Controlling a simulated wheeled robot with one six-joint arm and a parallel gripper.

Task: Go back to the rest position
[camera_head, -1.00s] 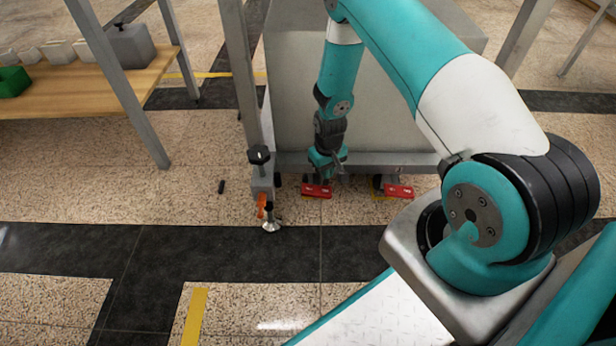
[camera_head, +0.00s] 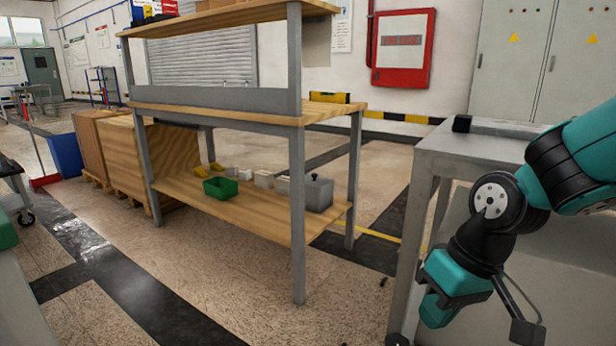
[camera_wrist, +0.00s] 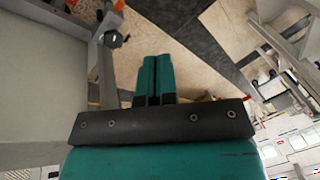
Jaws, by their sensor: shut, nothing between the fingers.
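My gripper (camera_head: 435,311) is teal and black and hangs at the lower right of the head view, in front of a grey metal bench (camera_head: 480,148). It is raised clear of the floor and holds nothing. In the wrist view its two teal fingers (camera_wrist: 158,62) lie side by side with no object between them. My arm is bent beside the bench and covers part of its front.
A wooden-topped workbench (camera_head: 345,106) stands at the centre. Its lower shelf (camera_head: 178,188) holds a green bin (camera_head: 221,187), pale blocks and a grey box (camera_head: 319,194). Wooden crates (camera_head: 140,160) stand at left. The lower-left floor is mostly open.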

